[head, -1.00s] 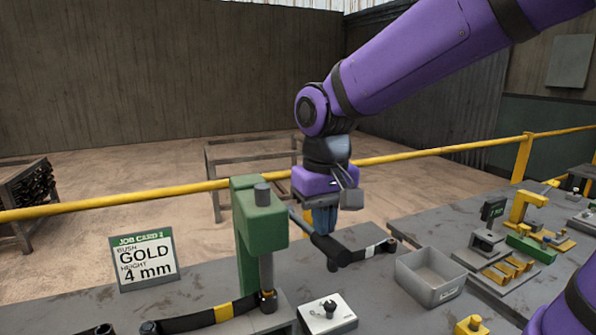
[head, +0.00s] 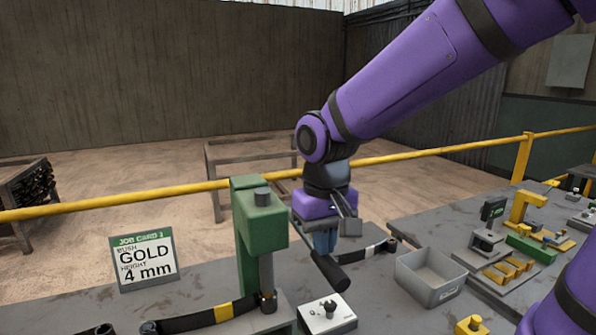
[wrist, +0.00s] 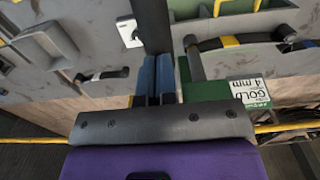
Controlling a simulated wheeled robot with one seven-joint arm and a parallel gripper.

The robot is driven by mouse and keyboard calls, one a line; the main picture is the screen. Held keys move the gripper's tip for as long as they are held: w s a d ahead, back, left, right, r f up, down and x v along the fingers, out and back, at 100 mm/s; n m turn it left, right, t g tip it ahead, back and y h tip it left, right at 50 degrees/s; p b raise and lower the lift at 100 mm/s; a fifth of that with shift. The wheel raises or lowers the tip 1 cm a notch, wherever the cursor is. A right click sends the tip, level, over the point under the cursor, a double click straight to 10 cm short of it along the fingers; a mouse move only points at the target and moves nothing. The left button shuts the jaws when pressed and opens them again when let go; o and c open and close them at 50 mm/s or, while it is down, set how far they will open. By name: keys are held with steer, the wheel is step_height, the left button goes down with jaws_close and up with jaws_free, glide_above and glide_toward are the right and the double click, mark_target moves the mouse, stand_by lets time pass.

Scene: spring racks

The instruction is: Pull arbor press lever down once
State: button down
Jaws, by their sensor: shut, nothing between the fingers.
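The green arbor press (head: 262,228) stands on the grey bench, with its grey ram pointing down. Its lever has a black handle (head: 331,271), tilted down toward the near right. The handle also shows in the wrist view as a dark bar (wrist: 151,26) just ahead of the fingertips. My gripper (head: 325,246) points down with its blue fingers shut and empty. It is over the handle, just right of the press. The fingers (wrist: 155,62) look to be against the top of the handle, but the exact contact is hidden. The press body (wrist: 205,90) is beside the fingers in the wrist view.
A grey open bin (head: 430,284) stands right of the handle. A white plate with a black knob (head: 328,314) is in front of the press. A job card (head: 144,258) reads gold, 4 mm. Black strips lie on both sides. A yellow rail (head: 110,205) runs behind the bench.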

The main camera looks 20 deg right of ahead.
steer(key=shift+w+f, duration=0.1)
steer(key=shift+f, duration=1.15)
steer(key=shift+w+r, duration=0.35)
steer(key=shift+r, duration=0.7)
steer(key=shift+w+r, duration=0.3)
steer(key=shift+r, duration=0.7)
steer(key=shift+w+r, duration=0.35)
steer(key=shift+r, duration=0.7)
steer(key=s+r, duration=0.4)
steer(key=s, duration=0.8)
steer(key=shift+d, duration=0.1)
steer(key=d+t, duration=0.5)
steer(key=d, duration=0.1)
steer(key=shift+w+d+r, duration=0.2)
steer(key=shift+d+r, duration=0.15)
steer(key=shift+r, duration=0.05)
